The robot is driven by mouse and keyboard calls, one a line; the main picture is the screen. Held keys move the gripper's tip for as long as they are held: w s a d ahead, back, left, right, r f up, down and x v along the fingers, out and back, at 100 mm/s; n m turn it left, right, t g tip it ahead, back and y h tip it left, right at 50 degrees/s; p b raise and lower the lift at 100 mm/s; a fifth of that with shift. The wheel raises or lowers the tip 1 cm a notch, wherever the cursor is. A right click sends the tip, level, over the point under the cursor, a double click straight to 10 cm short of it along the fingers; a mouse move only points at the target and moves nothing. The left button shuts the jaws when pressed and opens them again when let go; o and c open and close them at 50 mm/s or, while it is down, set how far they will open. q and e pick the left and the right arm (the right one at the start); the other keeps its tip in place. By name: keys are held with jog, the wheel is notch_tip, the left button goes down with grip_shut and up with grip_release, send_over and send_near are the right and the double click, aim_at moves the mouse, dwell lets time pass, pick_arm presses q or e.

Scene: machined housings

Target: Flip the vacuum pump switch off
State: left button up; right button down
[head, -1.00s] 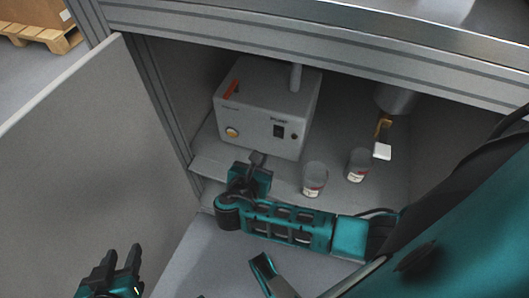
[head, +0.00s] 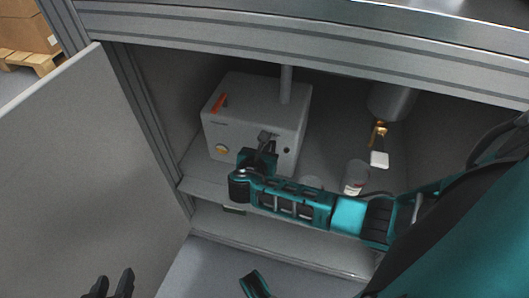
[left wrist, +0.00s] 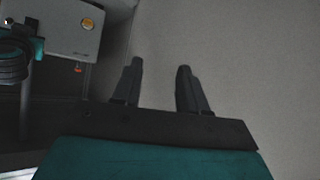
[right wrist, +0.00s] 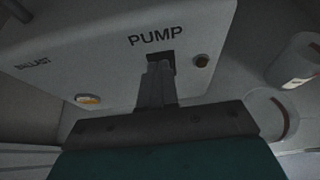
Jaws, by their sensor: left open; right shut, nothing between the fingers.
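The vacuum pump (head: 227,133) is a grey box on the cabinet shelf, with an orange lever on top and a round amber button in front. Its front also shows in the right wrist view (right wrist: 105,65). The dark pump switch (right wrist: 167,57) sits under the word PUMP; the fingertips partly cover it, so its position cannot be told. My right gripper (head: 265,136) is shut and empty, its tips at the switch (right wrist: 160,66); whether they touch cannot be told. My left gripper (left wrist: 160,72) is open and empty, low by the cabinet door in the head view (head: 110,284).
The open cabinet door (head: 80,170) stands at the left. Two cups stand right of the pump: one (head: 355,176) in the open, one (head: 312,183) mostly behind my right arm. A brass valve (head: 378,133) with a white tag hangs at the right. The frame beam crosses above the opening.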

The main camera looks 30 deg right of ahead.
pick_arm(q)
jog(key=r+p, duration=0.1)
jog(key=p, duration=0.1)
jog(key=r+p, duration=0.1)
jog(key=r, duration=0.1)
jog(key=shift+s+a+p, duration=0.1)
jog(key=shift+a+p, duration=0.25)
jog(key=shift+p, duration=0.05)
pick_arm(e)
jog(key=shift+w+d+r+y, duration=0.1)
jog(key=shift+r+y, duration=0.05)
jog(key=shift+r, duration=0.3)
jog(key=shift+w+d+r+y, duration=0.1)
jog(key=shift+r+y, duration=0.05)
jog(key=shift+r, duration=0.3)
pick_arm(q)
jog(key=shift+f, duration=0.1)
